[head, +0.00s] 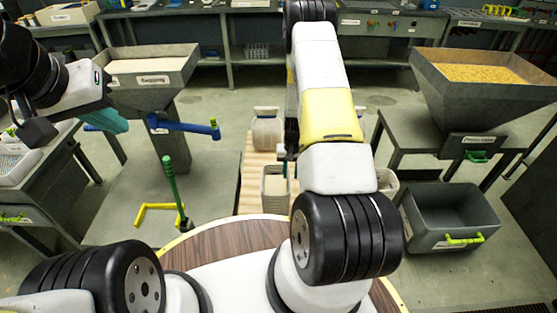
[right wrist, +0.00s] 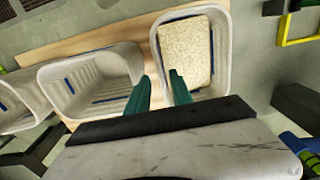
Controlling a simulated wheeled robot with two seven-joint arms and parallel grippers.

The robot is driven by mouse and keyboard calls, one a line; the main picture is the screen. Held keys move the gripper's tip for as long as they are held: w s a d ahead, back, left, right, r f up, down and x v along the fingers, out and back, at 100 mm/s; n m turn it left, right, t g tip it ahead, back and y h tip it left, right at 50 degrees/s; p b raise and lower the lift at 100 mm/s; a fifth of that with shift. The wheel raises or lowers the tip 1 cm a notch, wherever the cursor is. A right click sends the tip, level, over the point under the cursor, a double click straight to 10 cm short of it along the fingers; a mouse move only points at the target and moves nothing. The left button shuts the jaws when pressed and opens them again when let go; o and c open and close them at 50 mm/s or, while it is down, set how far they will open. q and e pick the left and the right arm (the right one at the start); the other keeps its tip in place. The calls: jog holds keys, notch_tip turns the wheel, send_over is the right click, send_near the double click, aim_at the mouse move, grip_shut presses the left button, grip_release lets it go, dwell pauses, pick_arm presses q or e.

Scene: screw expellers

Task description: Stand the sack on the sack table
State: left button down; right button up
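No sack can be named for certain. A pale, rounded, sack-like thing (head: 267,131) with two raised corners stands on the wooden slats, left of my right arm. I cannot tell which surface is the sack table. My right gripper (right wrist: 160,76) is open, its green fingers apart. They point down on either side of the near wall of a pale bin (right wrist: 222,60); contact is unclear. In that bin lies a speckled beige mass (right wrist: 186,53). In the head view my right arm mostly hides this gripper. My left gripper (head: 106,121) hangs at the left, away from the bins; its opening is unclear.
Wooden slats (head: 251,178) lie under the bins. An empty pale bin (right wrist: 92,82) is beside the filled one. Hoppers stand left (head: 150,62) and right (head: 480,72). A grey crate (head: 450,215) is on the floor at right. A green post (head: 170,190) stands at left.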

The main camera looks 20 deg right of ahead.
jog(key=s+a+r+t, duration=0.1)
jog(key=a+r, duration=0.1)
jog(key=r, duration=0.9)
jog(key=s+a+r+n+t+y, duration=0.1)
jog(key=a+r, duration=0.2)
jog(key=r, duration=0.9)
jog(key=s+a+r+t, duration=0.1)
jog(key=s+a+r, duration=0.1)
jog(key=r, duration=0.9)
jog(key=s+a+r+n+t, duration=0.1)
jog(key=s+a+r, duration=0.1)
jog(key=s+r, duration=0.5)
jog(key=s+a+r+n+t, duration=0.1)
jog(key=s+a+r+t, duration=0.1)
jog(key=s+r, duration=0.5)
jog(key=s, duration=0.5)
jog(key=shift+s+a+r+n+y, duration=0.3)
jog(key=shift+s+a+n+y, duration=0.05)
jog(key=shift+a+n+y, duration=0.05)
